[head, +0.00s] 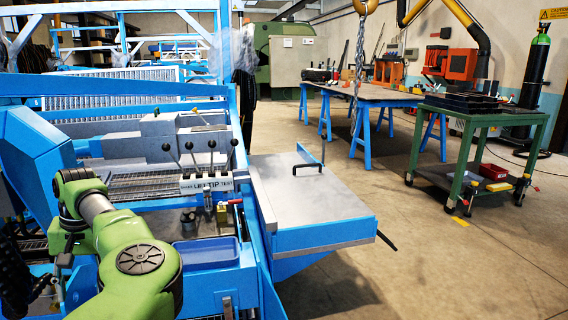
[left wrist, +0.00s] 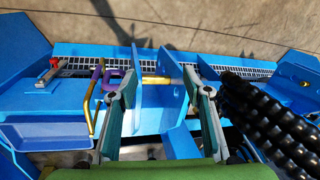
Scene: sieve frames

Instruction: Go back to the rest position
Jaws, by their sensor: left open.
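My left gripper (left wrist: 160,92) shows in the left wrist view. Its two grey-green fingers are spread apart, with blue plates and a brass-coloured rod seen between and beyond them. No held object is visible. In the head view my green left arm (head: 140,258) reaches in from the lower left beside the blue machine (head: 110,88), and I cannot make out its fingertips there. My right gripper is in neither view.
A hooked purple part (left wrist: 96,82) is close beside the left finger. Open floor (head: 450,265) is at right.

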